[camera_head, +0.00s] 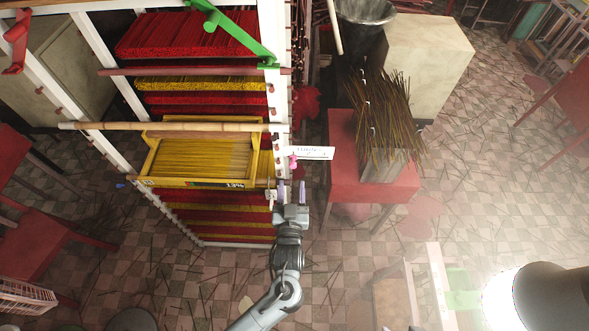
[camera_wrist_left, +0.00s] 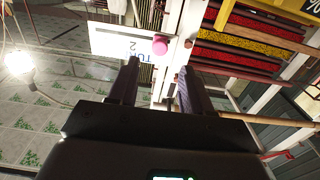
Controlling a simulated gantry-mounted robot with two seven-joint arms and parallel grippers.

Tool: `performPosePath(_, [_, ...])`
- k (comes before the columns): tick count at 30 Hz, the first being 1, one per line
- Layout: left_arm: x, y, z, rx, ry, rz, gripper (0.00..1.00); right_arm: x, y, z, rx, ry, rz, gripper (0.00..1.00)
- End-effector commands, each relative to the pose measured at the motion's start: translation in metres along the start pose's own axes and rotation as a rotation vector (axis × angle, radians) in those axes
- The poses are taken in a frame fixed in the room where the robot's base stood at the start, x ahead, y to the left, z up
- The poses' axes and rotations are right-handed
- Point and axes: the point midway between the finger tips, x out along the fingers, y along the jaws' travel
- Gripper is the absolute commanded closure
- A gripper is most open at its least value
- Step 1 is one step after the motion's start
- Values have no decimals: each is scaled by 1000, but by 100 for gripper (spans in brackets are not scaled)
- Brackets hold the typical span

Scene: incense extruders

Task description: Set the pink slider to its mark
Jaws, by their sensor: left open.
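The pink slider (camera_head: 293,162) is a small pink knob at the left end of a white plate (camera_head: 312,153) beside the white rack post. In the left wrist view, the pink slider (camera_wrist_left: 160,45) shows as a round knob near the plate's edge, ahead of the fingertips. Partly legible lettering and a dark line show on the plate (camera_wrist_left: 105,40); I cannot make out the mark. My left gripper (camera_head: 291,188) is open and empty, with its fingers pointing toward the slider and apart from it. In the wrist view, its fingers (camera_wrist_left: 158,68) lie either side of the knob's line.
A rack holds red and yellow incense bundles and a yellow tray (camera_head: 147,182) just left of my gripper. A red table (camera_head: 345,185) with an incense bundle stands to the right. A green bar (camera_head: 235,35) crosses the rack's top. Scattered sticks lie on the tiled floor.

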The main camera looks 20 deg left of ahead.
Motion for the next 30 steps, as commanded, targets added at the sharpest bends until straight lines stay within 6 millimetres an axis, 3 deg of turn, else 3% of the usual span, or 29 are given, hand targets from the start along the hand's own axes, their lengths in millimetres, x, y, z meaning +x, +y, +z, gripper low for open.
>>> performPosePath(6, [37, 0, -1, 2, 1, 0, 51, -4, 2, 0, -5, -2, 5, 25])
performPosePath(12, [59, 0, 0, 1, 0, 1, 51, -5, 4, 1, -13, -5, 12, 25])
performPosePath(26, [69, 0, 0, 0, -2, 1, 51, -6, 3, 0, -8, -5, 8, 25])
performPosePath(30, [69, 0, 0, 0, -1, 1, 69, -6, 2, 0, -4, -5, 6, 25])
